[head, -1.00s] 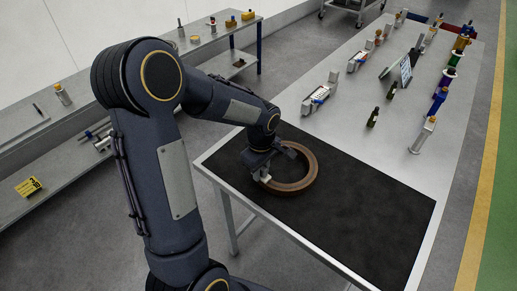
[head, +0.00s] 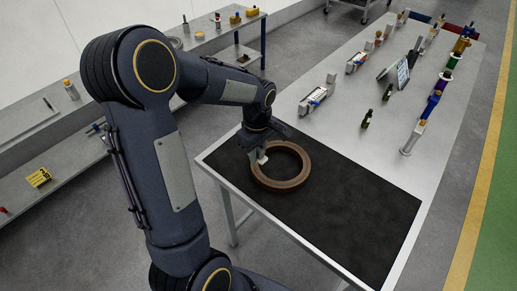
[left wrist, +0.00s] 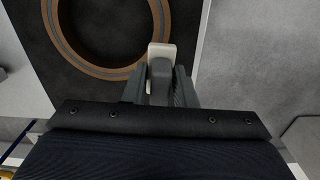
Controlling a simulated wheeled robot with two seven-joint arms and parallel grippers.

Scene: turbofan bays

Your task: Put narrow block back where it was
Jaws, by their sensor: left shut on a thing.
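A small pale narrow block (head: 263,159) is held in my left gripper (head: 259,151). It shows between the fingers in the left wrist view (left wrist: 161,50), its lower part hidden by them. The left gripper is shut on it and points down at the left rim of a brown ring (head: 282,183). The ring lies flat on a black mat (head: 345,205) and also shows in the left wrist view (left wrist: 102,72). The block overlaps the ring's rim in both views; I cannot tell whether they touch. My right gripper is not in view.
The mat's right part is clear. A side bench (head: 60,125) runs along the left.

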